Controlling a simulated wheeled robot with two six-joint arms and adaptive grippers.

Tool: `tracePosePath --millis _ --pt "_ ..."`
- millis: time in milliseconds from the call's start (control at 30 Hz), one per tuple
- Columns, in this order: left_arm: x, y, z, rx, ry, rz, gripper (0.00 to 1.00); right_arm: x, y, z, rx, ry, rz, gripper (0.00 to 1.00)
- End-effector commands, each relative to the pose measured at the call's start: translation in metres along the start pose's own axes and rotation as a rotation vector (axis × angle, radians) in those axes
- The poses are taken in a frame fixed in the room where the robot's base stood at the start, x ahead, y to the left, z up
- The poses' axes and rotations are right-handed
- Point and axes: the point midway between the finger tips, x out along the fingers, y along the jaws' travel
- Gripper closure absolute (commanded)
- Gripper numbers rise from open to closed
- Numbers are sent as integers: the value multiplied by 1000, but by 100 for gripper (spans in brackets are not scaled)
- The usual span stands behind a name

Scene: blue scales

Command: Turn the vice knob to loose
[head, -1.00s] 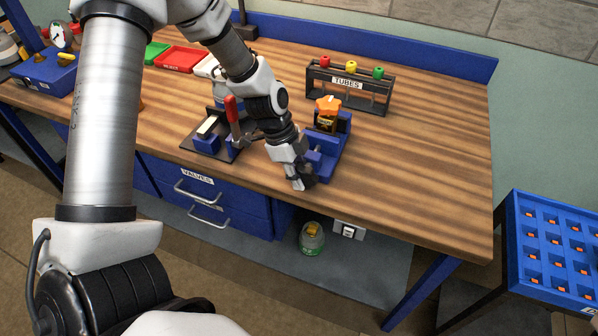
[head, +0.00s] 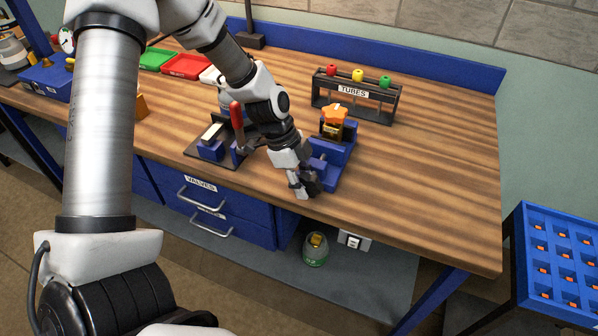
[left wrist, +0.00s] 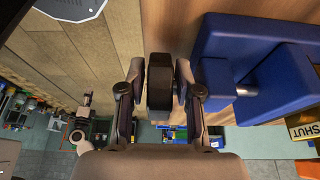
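The blue vice (head: 329,172) stands at the front edge of the bench, right of centre in the head view. It fills the upper right of the left wrist view (left wrist: 262,75), with a metal rod between its blue parts. My left gripper (head: 309,187) is at the vice's front end. In the left wrist view a dark block, apparently the vice knob (left wrist: 160,80), lies between my two fingers. The fingers are very close to its sides; I cannot tell if they press on it. The arm hides the knob in the head view. My right gripper is not in view.
A red-handled clamp (head: 237,118) is close to my left arm. The bench's right side is clear. A blue compartment tray (head: 560,262) stands lower right.

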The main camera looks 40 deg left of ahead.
Motion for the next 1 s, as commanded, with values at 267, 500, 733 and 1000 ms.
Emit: tracePosePath --millis 267,500,733,1000 --pt "-63 -2 0 2 3 -8 67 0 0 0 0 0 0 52" --pt "-109 -1 0 -1 1 -2 67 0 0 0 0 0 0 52" --pt "-115 0 1 -1 -1 1 67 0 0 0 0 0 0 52" --pt "-114 0 1 -1 -1 1 67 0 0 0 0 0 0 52"
